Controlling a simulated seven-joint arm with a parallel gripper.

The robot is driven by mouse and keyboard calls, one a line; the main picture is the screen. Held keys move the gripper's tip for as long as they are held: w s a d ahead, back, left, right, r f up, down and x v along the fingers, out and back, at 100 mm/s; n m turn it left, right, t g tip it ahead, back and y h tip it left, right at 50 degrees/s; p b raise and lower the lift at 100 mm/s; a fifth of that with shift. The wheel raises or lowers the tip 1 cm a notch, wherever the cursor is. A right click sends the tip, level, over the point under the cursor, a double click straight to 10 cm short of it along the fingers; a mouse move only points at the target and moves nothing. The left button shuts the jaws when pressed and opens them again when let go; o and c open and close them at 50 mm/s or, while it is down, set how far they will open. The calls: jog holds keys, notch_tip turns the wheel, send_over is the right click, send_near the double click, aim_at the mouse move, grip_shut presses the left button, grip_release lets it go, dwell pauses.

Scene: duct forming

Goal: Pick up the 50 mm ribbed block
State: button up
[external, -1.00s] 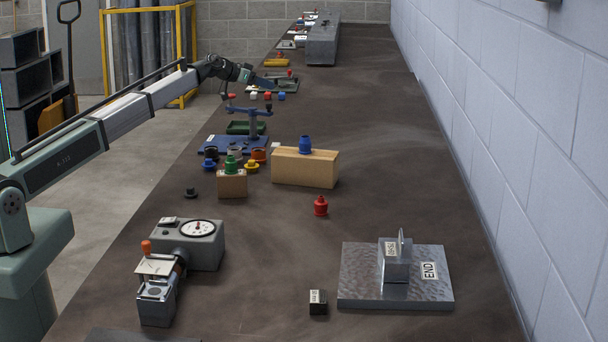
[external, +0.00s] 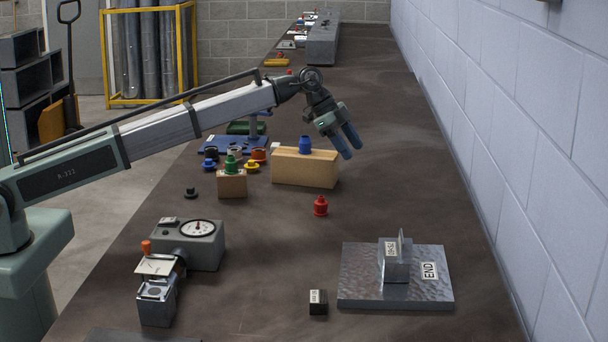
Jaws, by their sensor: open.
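My gripper (external: 351,147) is open and empty, its two blue fingers pointing down and right above the right end of the wooden block. No piece shows a readable 50 mm mark, so I cannot tell for sure which is the ribbed block. A small dark block (external: 318,302) with a white label lies at the front middle, well in front of my gripper. A grey metal block (external: 396,266) with a label and an upright fin stands on a metal plate (external: 350,289) marked END.
A wooden block (external: 305,169) carries a blue ribbed piece (external: 305,145). A smaller wooden block (external: 232,187) carries a green one (external: 231,164). A red ribbed piece (external: 320,207) stands alone. A dial gauge device (external: 199,243) is at front left. A wall borders the right.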

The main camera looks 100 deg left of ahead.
jog(key=w+d+m+g, duration=0.2)
jog(key=d+m, duration=0.1)
jog(key=d, duration=1.1)
jog(key=m+g+y, duration=0.1)
jog(key=m+g, duration=0.4)
jog(key=m, duration=0.3)
send_over(320, 307)
jog(key=f, duration=0.1)
notch_tip(320, 307, down, 8)
jog(key=shift+r, duration=0.1)
jog(key=shift+f, duration=2.55)
jog(key=c, duration=0.9)
grip_shut()
